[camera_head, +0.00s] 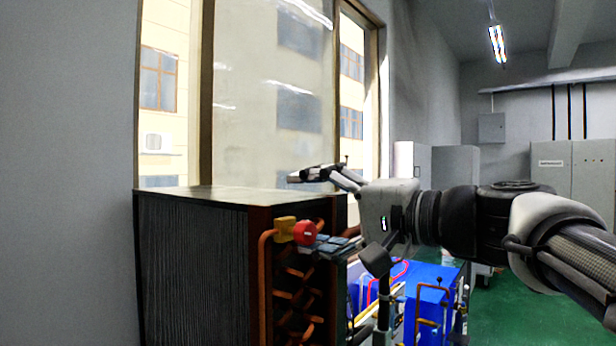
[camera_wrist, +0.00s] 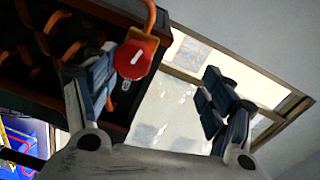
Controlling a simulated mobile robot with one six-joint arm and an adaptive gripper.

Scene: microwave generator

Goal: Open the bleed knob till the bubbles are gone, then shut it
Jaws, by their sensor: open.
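The red bleed knob (camera_head: 305,233) sits on a yellow valve body (camera_head: 284,230) at the top front corner of a dark finned coil unit (camera_head: 195,265). In the wrist view the knob (camera_wrist: 135,60) faces me with a white bar mark, close to the left finger. My gripper (camera_head: 308,212) is open, its fingers spread above and below the knob's level in the head view. In the wrist view my gripper (camera_wrist: 159,68) has a wide gap on the knob's right. A small clear piece (camera_wrist: 125,85) hangs below the knob. I cannot make out bubbles.
Copper pipes (camera_head: 266,290) run down the unit's front. A blue machine (camera_head: 430,285) with pipes and hoses stands below my arm. A window (camera_head: 265,100) is behind the unit. Grey cabinets (camera_head: 585,180) stand at the far right; green floor (camera_head: 530,315) is clear there.

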